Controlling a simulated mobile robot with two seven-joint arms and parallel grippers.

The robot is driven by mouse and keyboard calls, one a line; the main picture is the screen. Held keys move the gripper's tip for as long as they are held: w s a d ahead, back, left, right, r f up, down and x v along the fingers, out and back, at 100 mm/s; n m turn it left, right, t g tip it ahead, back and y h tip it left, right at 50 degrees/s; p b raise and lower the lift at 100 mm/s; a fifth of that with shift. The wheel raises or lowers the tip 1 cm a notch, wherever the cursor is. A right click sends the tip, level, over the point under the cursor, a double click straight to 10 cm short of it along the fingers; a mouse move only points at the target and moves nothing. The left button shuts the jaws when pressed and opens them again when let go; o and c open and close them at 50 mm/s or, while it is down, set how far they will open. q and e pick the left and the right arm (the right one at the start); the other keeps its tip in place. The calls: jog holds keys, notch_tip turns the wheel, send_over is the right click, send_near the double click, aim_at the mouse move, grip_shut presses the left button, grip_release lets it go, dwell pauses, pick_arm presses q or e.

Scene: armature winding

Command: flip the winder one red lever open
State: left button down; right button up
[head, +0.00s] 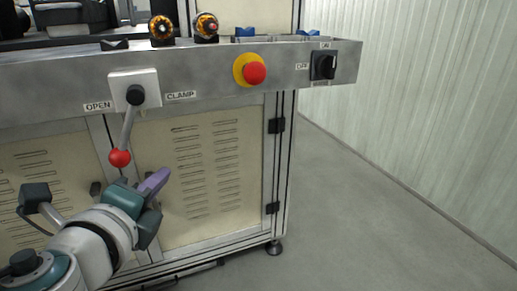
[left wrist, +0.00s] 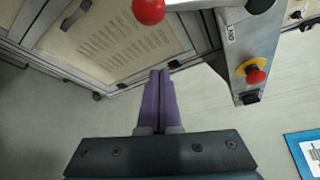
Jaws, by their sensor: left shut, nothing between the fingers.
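The red lever is a grey rod with a red ball knob (head: 120,158), pivoted on a white plate (head: 150,84) on the machine's front panel. It hangs down, tilted slightly left, between the labels OPEN (head: 98,106) and CLAMP (head: 181,95). My left gripper (head: 155,182) is below and to the right of the knob, apart from it, with its purple fingers shut and empty. In the left wrist view the red knob (left wrist: 149,10) is at the top edge, beyond the shut fingertips (left wrist: 160,74). My right gripper is in neither view.
A red emergency button (head: 254,73) on a yellow ring and a black OFF/ON switch (head: 325,66) are to the right on the panel. Two wound armatures (head: 162,29) (head: 206,26) stand on the ledge above. The vented cabinet door (head: 210,190) is behind the gripper. The floor at right is clear.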

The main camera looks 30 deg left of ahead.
pick_arm(q)
jog(key=a+v, duration=0.1)
jog(key=v, duration=0.7)
jog(key=shift+s, duration=0.45)
jog(key=shift+r, duration=0.1)
